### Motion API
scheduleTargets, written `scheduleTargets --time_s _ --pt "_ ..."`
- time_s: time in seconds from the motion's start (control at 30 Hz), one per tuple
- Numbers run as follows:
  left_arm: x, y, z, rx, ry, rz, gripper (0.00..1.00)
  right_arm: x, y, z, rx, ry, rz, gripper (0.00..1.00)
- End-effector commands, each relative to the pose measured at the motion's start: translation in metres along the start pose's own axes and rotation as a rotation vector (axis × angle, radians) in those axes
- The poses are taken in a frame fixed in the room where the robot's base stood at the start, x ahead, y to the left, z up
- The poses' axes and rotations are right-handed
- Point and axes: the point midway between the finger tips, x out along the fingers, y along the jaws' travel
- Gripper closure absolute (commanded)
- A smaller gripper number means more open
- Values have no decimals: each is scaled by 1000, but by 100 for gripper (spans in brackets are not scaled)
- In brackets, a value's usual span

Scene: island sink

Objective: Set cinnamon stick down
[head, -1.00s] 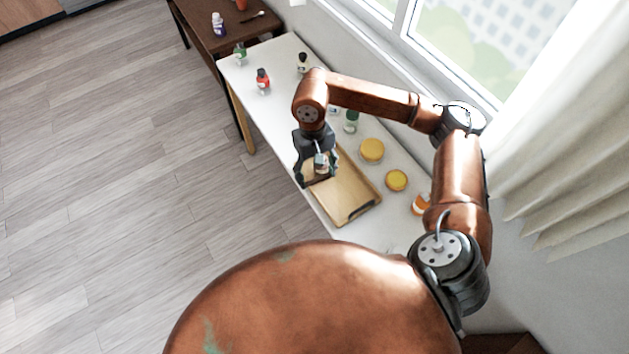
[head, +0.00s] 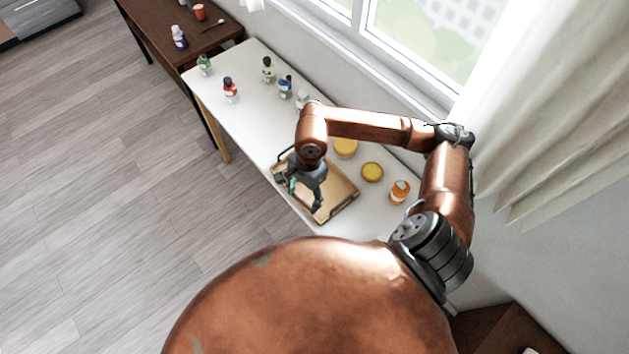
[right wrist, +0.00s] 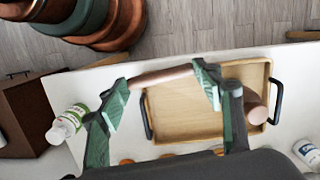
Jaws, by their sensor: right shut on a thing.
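My right gripper (head: 303,193) is over the wooden tray (head: 344,198) on the white table. In the right wrist view, the gripper (right wrist: 160,88) has its green fingers well apart, with a brown cylindrical stick (right wrist: 160,77), which looks like the cinnamon stick, spanning between them. The tray with dark handles (right wrist: 185,125) lies beyond the fingers in that view. A second brown rounded piece (right wrist: 257,109) shows beside the right finger; I cannot tell whether it rests in the tray. In the head view the gripper hides the stick. My left gripper is not in view.
Yellow-topped jars (head: 372,172) and an orange bottle (head: 399,192) stand right of the tray. Several small bottles, including a red one (head: 229,89) and a blue one (head: 285,88), stand at the table's far end. A dark brown table (head: 160,18) adjoins beyond. A window is on the right.

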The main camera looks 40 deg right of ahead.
Motion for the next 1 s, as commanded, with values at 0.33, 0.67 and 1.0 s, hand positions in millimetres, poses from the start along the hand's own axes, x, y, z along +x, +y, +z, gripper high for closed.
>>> scheduleTargets --time_s 0.33,0.67,1.0 --pt "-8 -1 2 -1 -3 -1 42 10 25 0 527 -1 -80 49" --pt "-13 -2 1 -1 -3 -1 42 15 45 0 998 1 -151 49" --pt "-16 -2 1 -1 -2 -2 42 16 55 0 1263 1 -191 49"
